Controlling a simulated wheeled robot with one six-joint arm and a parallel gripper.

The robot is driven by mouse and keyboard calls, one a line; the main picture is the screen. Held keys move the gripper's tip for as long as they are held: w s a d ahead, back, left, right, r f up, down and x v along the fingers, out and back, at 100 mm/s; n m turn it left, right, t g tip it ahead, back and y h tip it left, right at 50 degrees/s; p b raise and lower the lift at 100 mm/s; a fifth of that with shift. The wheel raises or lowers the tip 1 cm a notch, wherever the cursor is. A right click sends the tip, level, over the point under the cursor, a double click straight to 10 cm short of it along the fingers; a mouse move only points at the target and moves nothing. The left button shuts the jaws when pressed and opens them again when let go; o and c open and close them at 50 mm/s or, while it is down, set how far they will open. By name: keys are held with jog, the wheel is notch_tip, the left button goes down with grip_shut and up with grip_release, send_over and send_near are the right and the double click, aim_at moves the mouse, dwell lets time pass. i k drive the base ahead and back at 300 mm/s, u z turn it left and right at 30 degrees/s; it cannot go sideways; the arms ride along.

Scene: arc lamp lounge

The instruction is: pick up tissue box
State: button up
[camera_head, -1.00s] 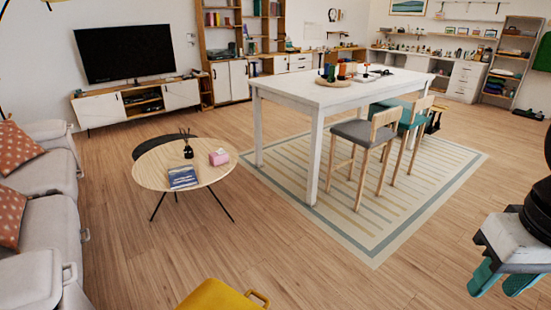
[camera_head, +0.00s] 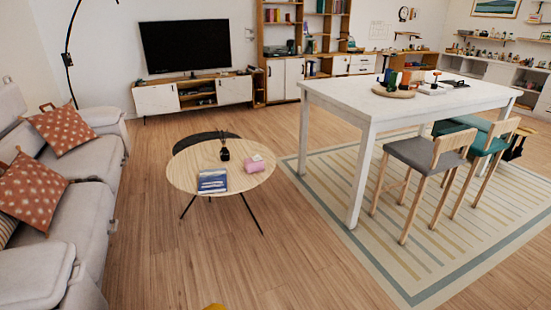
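A small pink box (camera_head: 255,164), which looks like the tissue box, sits on the right side of the round wooden coffee table (camera_head: 190,172). It is beside a dark reed diffuser (camera_head: 224,152) and a blue book (camera_head: 212,181) on the same tabletop. Nothing covers the box from this view.
A grey sofa (camera_head: 85,220) with patterned cushions stands along the left. A tall white table (camera_head: 345,98) with stools (camera_head: 425,155) stands on a striped rug to the right. A yellow object (camera_head: 214,307) shows at the bottom edge. Wooden floor (camera_head: 230,265) in front of the coffee table is clear.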

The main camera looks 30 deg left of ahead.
aim_at(250, 166)
jog(key=i, duration=1.65)
jog(key=u, duration=1.3)
jog(key=i, duration=0.6)
jog(key=u, duration=0.5)
jog(key=i, duration=1.3)
jog(key=u, duration=0.05)
